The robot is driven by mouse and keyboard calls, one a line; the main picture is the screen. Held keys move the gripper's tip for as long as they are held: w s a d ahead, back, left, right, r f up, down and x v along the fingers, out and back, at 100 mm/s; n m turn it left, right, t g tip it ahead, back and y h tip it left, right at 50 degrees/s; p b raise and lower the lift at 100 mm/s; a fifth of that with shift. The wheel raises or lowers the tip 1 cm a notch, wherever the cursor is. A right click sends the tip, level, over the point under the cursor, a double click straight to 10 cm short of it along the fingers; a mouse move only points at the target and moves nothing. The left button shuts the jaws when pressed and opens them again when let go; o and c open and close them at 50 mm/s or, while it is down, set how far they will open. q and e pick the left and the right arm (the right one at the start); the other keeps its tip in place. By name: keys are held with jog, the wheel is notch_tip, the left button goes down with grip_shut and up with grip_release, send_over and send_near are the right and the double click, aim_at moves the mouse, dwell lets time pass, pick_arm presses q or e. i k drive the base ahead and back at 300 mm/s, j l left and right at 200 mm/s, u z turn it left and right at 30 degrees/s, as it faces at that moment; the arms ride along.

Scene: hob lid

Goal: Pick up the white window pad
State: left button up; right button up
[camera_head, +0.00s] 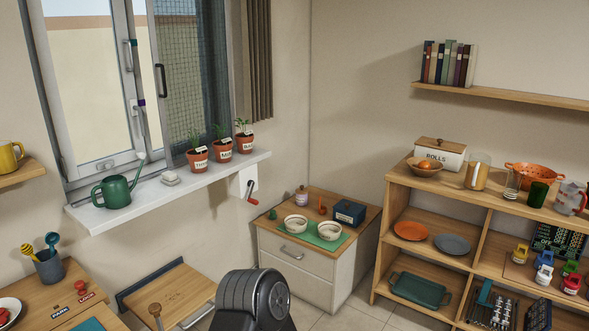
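A small white pad (170,178) lies on the white window sill (222,172), between the green watering can (117,191) and the potted plants. It is small in the view, so its exact shape is hard to tell. It appears to rest flat and nothing touches it. Neither of my grippers is in view.
Several terracotta pots with labels, one of them the nearest pot (197,159), stand along the sill to the right of the pad. The window (105,90) behind is partly open. A low cabinet (308,265) with two bowls stands below right. A wooden shelf unit (400,197) fills the right.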

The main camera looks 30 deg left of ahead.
aim_at(169, 178)
jog(key=i+u, duration=0.6)
jog(key=u, duration=0.15)
jog(key=i+l+u, duration=0.15)
jog(key=i+u, duration=0.25)
jog(key=i+l+u, duration=0.2)
jog(key=u, duration=0.15)
jog(key=i+u, duration=0.25)
jog(key=u, duration=0.25)
jog(key=i+l+u, duration=0.2)
jog(key=u, duration=0.25)
jog(key=i+l+u, duration=0.25)
jog(key=u, duration=0.25)
jog(key=i+l+u, duration=0.2)
jog(key=l+u, duration=0.15)
jog(key=u, duration=0.15)
jog(key=i+l+u, duration=0.1)
jog(key=l+u, duration=0.25)
jog(key=u, duration=0.15)
jog(key=i+l+u, duration=0.1)
jog(key=l, duration=0.15)
